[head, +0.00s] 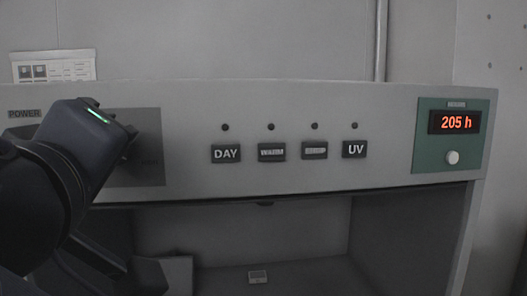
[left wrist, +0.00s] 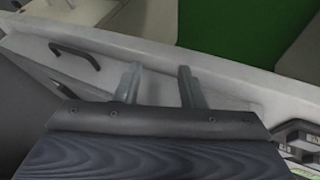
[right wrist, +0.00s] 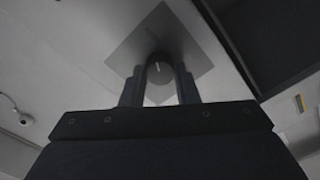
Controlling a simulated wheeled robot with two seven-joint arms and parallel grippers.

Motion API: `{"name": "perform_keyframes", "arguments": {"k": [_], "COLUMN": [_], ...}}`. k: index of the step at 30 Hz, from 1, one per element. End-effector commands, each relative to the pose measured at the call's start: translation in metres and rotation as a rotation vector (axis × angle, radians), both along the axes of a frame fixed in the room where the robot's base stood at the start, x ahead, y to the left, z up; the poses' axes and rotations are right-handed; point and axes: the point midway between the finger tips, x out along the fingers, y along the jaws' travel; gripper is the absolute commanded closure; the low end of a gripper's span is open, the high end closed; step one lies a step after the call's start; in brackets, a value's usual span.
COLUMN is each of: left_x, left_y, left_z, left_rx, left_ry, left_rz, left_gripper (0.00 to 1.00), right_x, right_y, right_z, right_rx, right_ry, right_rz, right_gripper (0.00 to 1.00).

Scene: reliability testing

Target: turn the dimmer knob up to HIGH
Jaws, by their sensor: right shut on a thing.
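The dimmer knob (right wrist: 160,76) is dark and round with a short white pointer line, on a grey square plate (right wrist: 124,58). My right gripper (right wrist: 158,84) is shut on the knob, one finger on each side of it. In the head view the same plate (head: 150,168) shows at the panel's left, partly behind my dark gripper body, which hides the knob. Any HIGH marking is not readable. My left gripper (left wrist: 160,72) is open and empty in the left wrist view, in front of a pale ledge.
The panel holds DAY (head: 226,154), UV (head: 354,149) and two more buttons, with small dark lamps above. A green unit (head: 430,160) reads 205 h, with a round white button (head: 452,158). An open bay lies below. A black handle (left wrist: 75,58) is near my left gripper.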

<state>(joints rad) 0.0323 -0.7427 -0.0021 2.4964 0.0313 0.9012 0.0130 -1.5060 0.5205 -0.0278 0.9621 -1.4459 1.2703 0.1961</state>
Motion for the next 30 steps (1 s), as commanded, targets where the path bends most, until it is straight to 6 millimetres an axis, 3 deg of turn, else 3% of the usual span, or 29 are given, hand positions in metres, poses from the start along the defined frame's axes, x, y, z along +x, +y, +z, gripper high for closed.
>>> {"name": "perform_keyframes", "arguments": {"k": [11,12,17,30], "left_x": [0.0000,0.0000,0.0000,0.0000], "left_y": [0.0000,0.0000,0.0000,0.0000], "left_z": [-0.0005,-0.0005,-0.0005,-0.0007], "left_rx": [0.000,0.000,0.000,0.000], "left_ry": [0.000,0.000,0.000,0.000], "left_rz": [0.000,0.000,0.000,0.000], "left_gripper": [0.64,0.64,0.64,0.64], "right_x": [-0.0002,-0.0002,-0.0002,0.0024], "right_y": [0.0005,0.0006,0.0005,-0.0012], "right_z": [-0.0017,-0.0018,-0.0014,-0.0006], "right_rx": [0.002,0.002,0.002,0.004], "right_ry": [0.005,0.005,0.003,0.002], "right_rz": [-0.001,-0.001,0.000,0.000], "right_gripper": [0.95,0.71,0.51,0.51]}}
